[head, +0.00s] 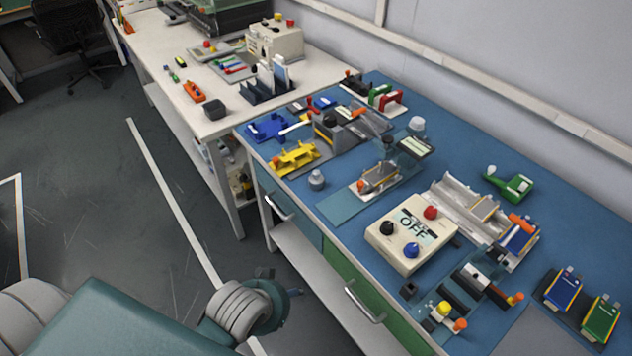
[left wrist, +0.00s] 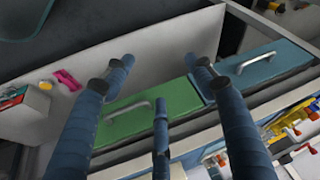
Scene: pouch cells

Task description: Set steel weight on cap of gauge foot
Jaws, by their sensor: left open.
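A small grey metal weight with a knob on top (head: 316,180), which looks like the steel weight, stands upright on the blue bench near its front edge. Behind it, a gauge-like device with an orange knob (head: 380,177) sits on a pale plate. I cannot tell for sure which part is the gauge foot's cap. My left gripper (head: 280,286) is low in front of the bench, apart from the weight. In the left wrist view its fingers (left wrist: 158,78) are spread and empty, facing the drawer fronts. My right gripper is not in view.
A control box reading OFF (head: 412,234) stands right of the gauge. Yellow (head: 297,157) and blue (head: 268,127) fixtures are behind the weight. Green (head: 352,290) and blue (head: 288,212) drawers with protruding handles line the bench front. A bare blue strip lies right of the weight.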

